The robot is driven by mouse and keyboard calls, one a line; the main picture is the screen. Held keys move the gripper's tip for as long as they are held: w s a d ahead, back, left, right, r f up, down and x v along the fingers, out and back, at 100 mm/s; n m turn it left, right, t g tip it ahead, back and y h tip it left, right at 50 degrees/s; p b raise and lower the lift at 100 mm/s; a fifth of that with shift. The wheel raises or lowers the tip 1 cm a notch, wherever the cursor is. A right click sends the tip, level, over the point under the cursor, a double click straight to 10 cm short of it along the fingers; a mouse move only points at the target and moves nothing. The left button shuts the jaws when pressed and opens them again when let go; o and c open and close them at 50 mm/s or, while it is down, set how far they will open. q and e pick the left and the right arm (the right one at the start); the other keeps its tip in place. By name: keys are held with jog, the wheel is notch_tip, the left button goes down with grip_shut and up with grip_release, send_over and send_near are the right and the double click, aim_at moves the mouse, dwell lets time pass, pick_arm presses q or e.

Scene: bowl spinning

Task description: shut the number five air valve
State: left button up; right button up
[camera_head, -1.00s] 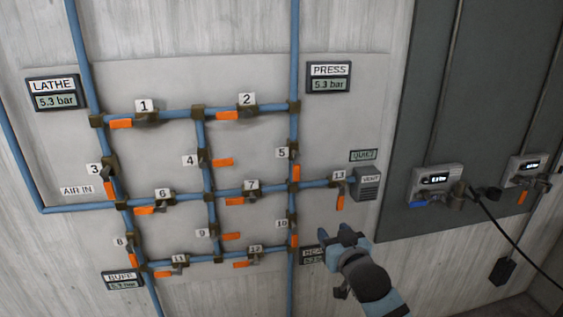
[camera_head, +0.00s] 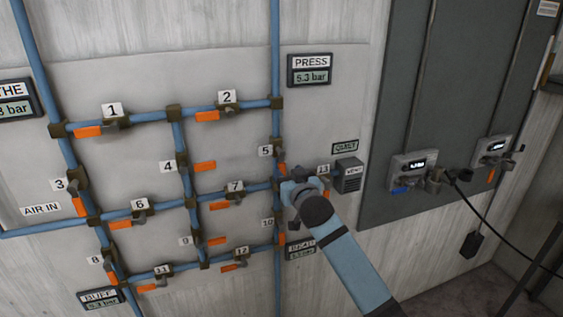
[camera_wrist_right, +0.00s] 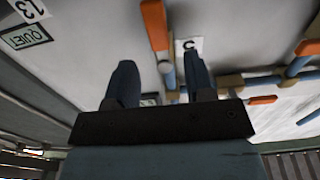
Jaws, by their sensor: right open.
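Valve 5 (camera_head: 277,152) sits on the right vertical blue pipe, with its number label to the left. Its orange handle (camera_head: 282,168) points down along the pipe. My right gripper (camera_head: 294,181) is just below and right of that handle in the head view, covering part of the pipe junction. In the right wrist view, which looks upside down, the handle (camera_wrist_right: 155,25) lies between the open fingers (camera_wrist_right: 158,64) in the picture, and label 5 (camera_wrist_right: 186,46) is partly hidden. I cannot tell whether the fingers touch the handle. My left gripper is not in view.
Valve 13 (camera_head: 325,183), partly hidden by my gripper, and the vent box (camera_head: 348,174) are close on the right. Valve 10 (camera_head: 280,224) is below on the same pipe. The press display (camera_head: 310,77) reads 5.3 bar. A dark panel (camera_head: 450,60) stands at right.

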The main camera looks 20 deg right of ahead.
aim_at(283, 166)
jog(key=w+p, duration=0.1)
jog(key=w, duration=0.5)
jog(key=shift+a, duration=0.1)
grip_shut()
